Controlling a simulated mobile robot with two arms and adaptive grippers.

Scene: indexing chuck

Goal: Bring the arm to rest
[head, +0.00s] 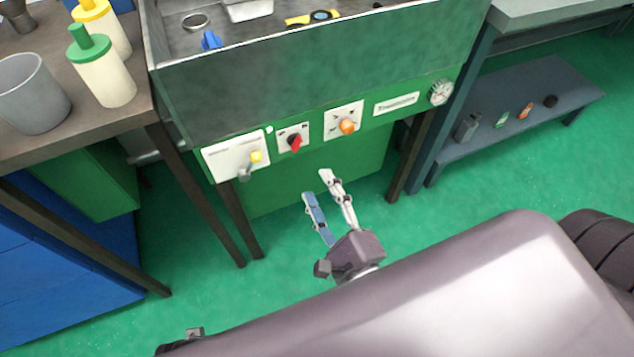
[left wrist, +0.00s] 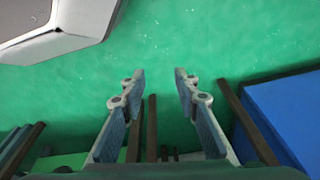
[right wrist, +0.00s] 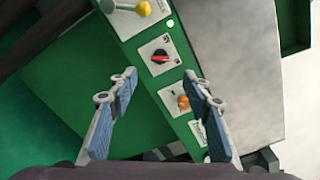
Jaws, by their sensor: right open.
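My right gripper (head: 317,186) is in front of the green machine's control panel (head: 375,123), below the knobs in the head view. Its fingers are apart with nothing between them. The right wrist view also shows this gripper (right wrist: 160,74) open, with the panel beyond the fingertips. The panel carries a yellow-tipped lever (head: 255,158), a red knob (head: 294,142) and an orange knob (head: 347,126). No contact with them shows. My left gripper (left wrist: 159,73) is open and empty over the green floor in the left wrist view. I cannot make it out clearly in the head view.
A brown table (head: 135,112) at the left holds a grey cup (head: 35,95) and bottles with green (head: 106,82) and yellow tops. A low shelf (head: 555,85) at the right holds several small items. Green floor (head: 480,180) lies clear below the machine and shelf.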

